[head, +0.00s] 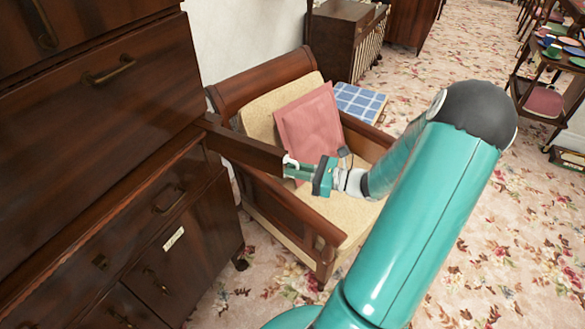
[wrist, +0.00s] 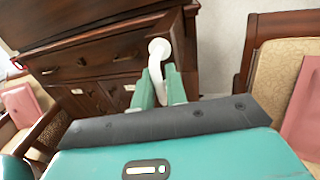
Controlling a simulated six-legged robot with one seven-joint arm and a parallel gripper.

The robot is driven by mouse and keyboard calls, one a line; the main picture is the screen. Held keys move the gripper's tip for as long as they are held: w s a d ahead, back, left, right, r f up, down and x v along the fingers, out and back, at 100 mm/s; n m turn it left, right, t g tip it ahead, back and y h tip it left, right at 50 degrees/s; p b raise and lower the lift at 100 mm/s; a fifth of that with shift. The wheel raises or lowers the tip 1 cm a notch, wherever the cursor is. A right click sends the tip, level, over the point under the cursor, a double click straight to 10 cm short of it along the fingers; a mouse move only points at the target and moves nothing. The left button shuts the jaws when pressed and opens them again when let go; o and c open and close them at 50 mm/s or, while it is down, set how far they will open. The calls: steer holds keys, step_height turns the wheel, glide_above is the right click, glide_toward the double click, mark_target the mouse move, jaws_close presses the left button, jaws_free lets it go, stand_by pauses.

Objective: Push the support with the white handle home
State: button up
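The support is a dark wooden bar (head: 244,150) sticking out from the front of a dark wooden cabinet, over the armchair. Its white handle (head: 290,161) is at the bar's outer end. In the wrist view the white handle (wrist: 158,52) curves from the bar's end (wrist: 190,22) down between my fingers. My gripper (head: 300,172) is at the handle, with its two teal fingers (wrist: 160,88) close on either side of the white piece, seemingly shut on it. The exact contact is partly hidden.
The cabinet (head: 100,110) with drawers and doors fills the left. An armchair (head: 330,215) with a pink cushion (head: 309,130) stands directly below the bar and my gripper. Open carpet (head: 470,240) lies to the right. A cart (head: 545,95) with dishes stands at the far right.

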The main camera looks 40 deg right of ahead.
mark_target(229, 144)
steer(key=shift+s, duration=0.2)
steer(key=shift+w, duration=0.1)
steer(key=shift+c, duration=0.2)
jaws_close()
steer(key=d+x, duration=0.1)
steer(key=x, duration=0.6)
steer(key=w+d+x, duration=0.1)
steer(key=x, duration=0.7)
steer(key=w+d+x, duration=0.1)
steer(key=x, duration=0.6)
steer(key=shift+w+d+r, duration=0.1)
steer(key=shift+w+d, duration=0.2)
steer(key=shift+o, duration=0.2)
jaws_free()
